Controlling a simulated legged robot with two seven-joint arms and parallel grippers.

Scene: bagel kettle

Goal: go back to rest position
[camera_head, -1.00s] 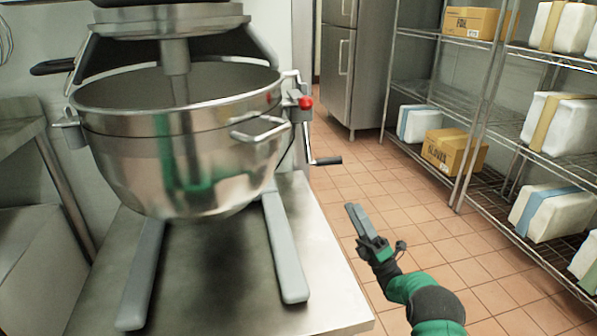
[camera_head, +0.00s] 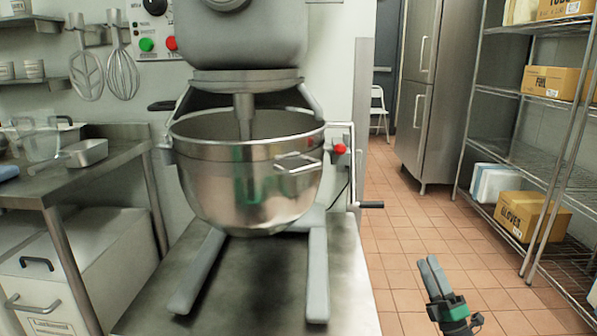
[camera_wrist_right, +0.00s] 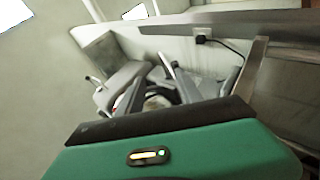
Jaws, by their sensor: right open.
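My right gripper (camera_head: 430,270) is at the lower right of the head view, over the tiled floor to the right of the mixer's table. It is open and empty, and touches nothing there. The right wrist view is filled in front by a green part of my own arm, with a pale wall and grey metal surfaces behind. My left gripper is in neither view. The steel mixer bowl (camera_head: 245,185) stands in the middle of the head view, under the grey mixer head (camera_head: 240,40).
The mixer stands on a steel table (camera_head: 270,285). A wire shelf (camera_head: 510,155) with boxes stands at the right. A counter (camera_head: 110,160) is at the left. Open floor (camera_head: 400,220) lies between table and shelf.

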